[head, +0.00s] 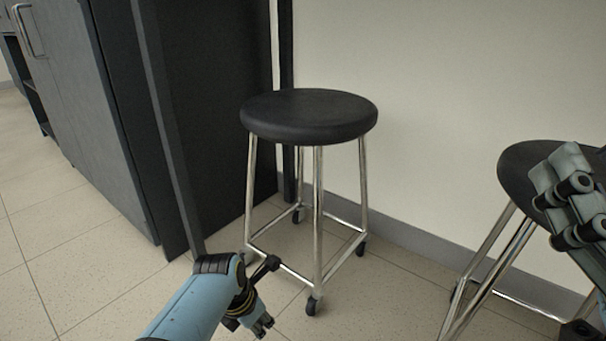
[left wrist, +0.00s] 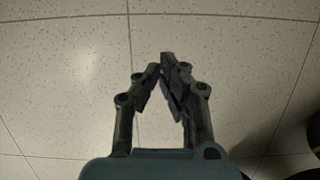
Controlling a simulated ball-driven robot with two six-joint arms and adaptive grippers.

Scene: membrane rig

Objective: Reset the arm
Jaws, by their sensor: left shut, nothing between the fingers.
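My left arm comes in at the bottom of the head view, blue with black joints. Its gripper (head: 262,326) points down and to the right, low above the floor in front of a black stool. In the left wrist view the same gripper (left wrist: 162,75) has its fingers brought together at the tips, with nothing between them and bare floor tiles beyond. My right gripper (head: 570,200) shows in part at the right edge of the head view, grey with black joints, in front of a second stool.
The black round stool (head: 310,112) stands on chrome legs with casters near the wall. The second stool (head: 520,168) is partly hidden at the right. A dark cabinet (head: 215,120) stands at the left. The tiled floor (head: 70,250) at lower left is clear.

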